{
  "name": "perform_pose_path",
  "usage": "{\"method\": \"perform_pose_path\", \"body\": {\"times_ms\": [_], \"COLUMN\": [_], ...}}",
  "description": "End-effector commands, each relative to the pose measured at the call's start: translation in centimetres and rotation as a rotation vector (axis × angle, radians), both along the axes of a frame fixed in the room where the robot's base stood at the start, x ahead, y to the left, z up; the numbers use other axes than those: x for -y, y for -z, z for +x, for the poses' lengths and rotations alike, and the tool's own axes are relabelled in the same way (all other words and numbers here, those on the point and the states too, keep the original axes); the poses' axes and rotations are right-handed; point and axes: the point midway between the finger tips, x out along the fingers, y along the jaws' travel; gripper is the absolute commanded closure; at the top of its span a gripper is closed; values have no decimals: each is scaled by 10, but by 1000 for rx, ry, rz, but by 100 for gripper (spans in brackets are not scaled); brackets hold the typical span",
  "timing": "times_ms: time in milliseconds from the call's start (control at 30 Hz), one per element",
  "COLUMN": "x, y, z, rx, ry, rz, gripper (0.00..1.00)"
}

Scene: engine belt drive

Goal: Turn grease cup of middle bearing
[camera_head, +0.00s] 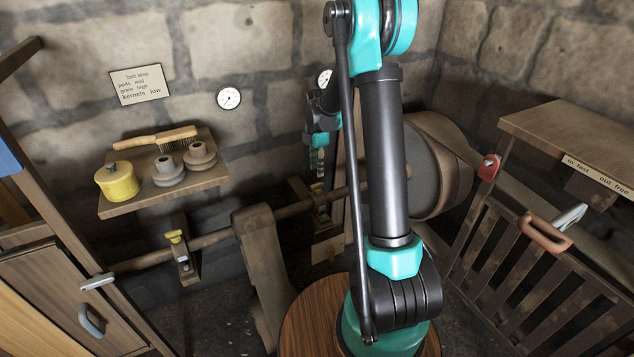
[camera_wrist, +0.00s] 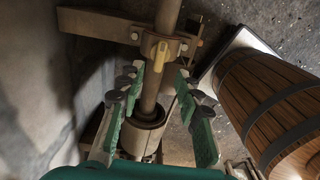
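The middle bearing (camera_head: 320,207) sits on the horizontal shaft by the back wall in the head view. Its small yellowish grease cup (camera_head: 317,188) shows on top, just below my gripper (camera_head: 317,170). In the wrist view the bearing block (camera_wrist: 115,27) is near the top, with the yellow grease cup (camera_wrist: 160,52) at its middle. My gripper (camera_wrist: 160,78) is open, its two green fingers apart and pointing toward the cup. The cup lies just beyond the fingertips and between their lines; nothing is held. I cannot tell the exact gap from cup to fingertips.
Another bearing with a yellow cup (camera_head: 174,236) stands farther left on the shaft (camera_head: 225,233). A shelf (camera_head: 205,183) holds a yellow pot, a brush and grey pieces. A large drum (camera_head: 435,165) is right of my arm. A wooden barrel (camera_wrist: 265,95) stands right in the wrist view.

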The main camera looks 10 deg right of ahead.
Motion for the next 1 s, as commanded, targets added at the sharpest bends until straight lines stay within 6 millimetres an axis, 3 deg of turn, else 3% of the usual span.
{"method": "perform_pose_path", "body": {"times_ms": [200,400,800,1000], "x": [0,0,0,0], "y": [41,64,70,70], "z": [0,0,0,0], "rx": [0,0,0,0], "ry": [0,0,0,1], "rz": [0,0,0,0], "gripper": [66,66,66,89]}}
